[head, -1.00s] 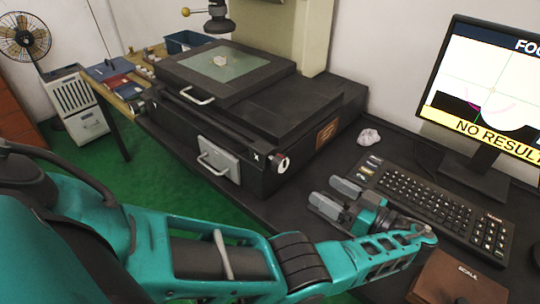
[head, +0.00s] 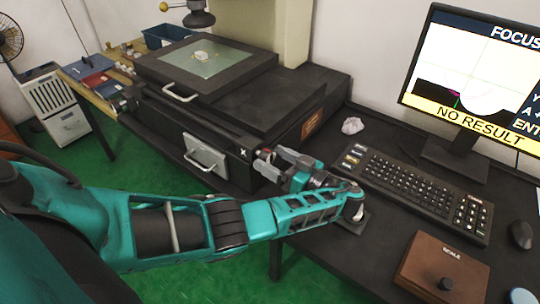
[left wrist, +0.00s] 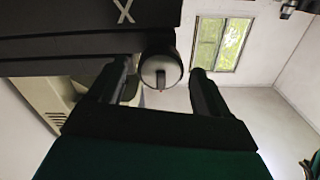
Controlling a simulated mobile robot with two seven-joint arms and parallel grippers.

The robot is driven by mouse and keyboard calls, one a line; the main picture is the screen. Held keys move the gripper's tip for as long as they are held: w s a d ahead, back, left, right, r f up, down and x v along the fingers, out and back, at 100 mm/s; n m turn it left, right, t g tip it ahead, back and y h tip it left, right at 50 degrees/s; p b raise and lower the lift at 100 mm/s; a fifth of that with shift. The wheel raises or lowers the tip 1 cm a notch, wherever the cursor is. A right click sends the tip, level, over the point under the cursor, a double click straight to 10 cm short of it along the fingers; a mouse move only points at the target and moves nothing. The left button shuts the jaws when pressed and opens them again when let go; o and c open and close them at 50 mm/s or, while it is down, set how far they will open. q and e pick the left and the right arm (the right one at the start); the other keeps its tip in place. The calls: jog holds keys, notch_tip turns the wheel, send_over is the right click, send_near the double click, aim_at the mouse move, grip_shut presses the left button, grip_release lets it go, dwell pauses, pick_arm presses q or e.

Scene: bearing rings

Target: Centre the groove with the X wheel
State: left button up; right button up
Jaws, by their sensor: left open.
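The X wheel (head: 265,155) is a small round knob on the front of the black measuring machine, beside a white X mark. In the left wrist view the wheel (left wrist: 160,68) shows between the two fingers of my left gripper (left wrist: 161,80), with visible room on both sides. In the head view my left gripper (head: 274,161) is open at the wheel and partly covers it. A small pale ring (head: 202,56) lies on the glass stage (head: 180,60). My right gripper is out of view.
A keyboard (head: 415,185), mouse (head: 521,235) and brown SCALE box (head: 440,268) lie on the black desk right of my arm. Crumpled paper (head: 352,125) lies behind the keyboard. A handled plate (head: 205,155) is on the machine's front, left of the wheel.

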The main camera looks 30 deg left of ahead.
pick_arm(q)
jog(key=shift+a, duration=0.8)
jog(key=shift+c, duration=0.3)
jog(key=c, duration=0.9)
